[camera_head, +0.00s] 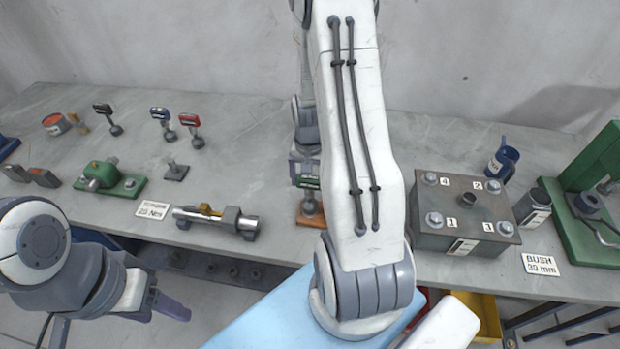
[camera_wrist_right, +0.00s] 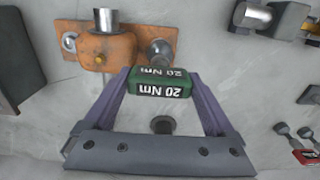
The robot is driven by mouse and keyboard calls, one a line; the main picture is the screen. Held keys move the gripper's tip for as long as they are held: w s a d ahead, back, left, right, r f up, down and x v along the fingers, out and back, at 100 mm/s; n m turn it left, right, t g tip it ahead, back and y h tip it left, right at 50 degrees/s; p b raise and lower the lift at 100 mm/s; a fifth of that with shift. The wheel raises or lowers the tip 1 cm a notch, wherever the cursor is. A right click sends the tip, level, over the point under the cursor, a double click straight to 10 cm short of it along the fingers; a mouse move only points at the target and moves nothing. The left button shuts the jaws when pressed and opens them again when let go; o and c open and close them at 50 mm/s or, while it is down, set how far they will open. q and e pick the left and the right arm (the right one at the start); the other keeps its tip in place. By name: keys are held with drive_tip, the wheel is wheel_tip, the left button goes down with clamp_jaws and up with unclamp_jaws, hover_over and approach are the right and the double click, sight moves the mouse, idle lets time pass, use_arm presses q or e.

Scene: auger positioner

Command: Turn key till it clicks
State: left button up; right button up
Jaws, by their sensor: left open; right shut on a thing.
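In the head view the green key (camera_head: 308,182) shows beside my right arm, above an orange block (camera_head: 311,216). In the right wrist view the orange block (camera_wrist_right: 112,46) carries a silver post, and a round metal piece (camera_wrist_right: 160,52) sits at its right end, just beyond the key. I cannot tell whether the key is seated on it. My left gripper (camera_head: 166,303) is open and empty, low at the left, in front of the bench edge.
Black (camera_head: 104,110), blue (camera_head: 161,115) and red (camera_head: 190,122) keys stand at the back left. A green fixture (camera_head: 110,181) and a silver shaft (camera_head: 215,219) lie left. A bolted grey block (camera_head: 465,212) stands right of my right arm, which hides the middle of the bench.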

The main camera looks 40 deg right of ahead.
drive_tip(key=shift+f+b, duration=0.6)
drive_tip(key=shift+f, duration=0.15)
idle(0.7)
drive_tip(key=o, duration=0.7)
clamp_jaws()
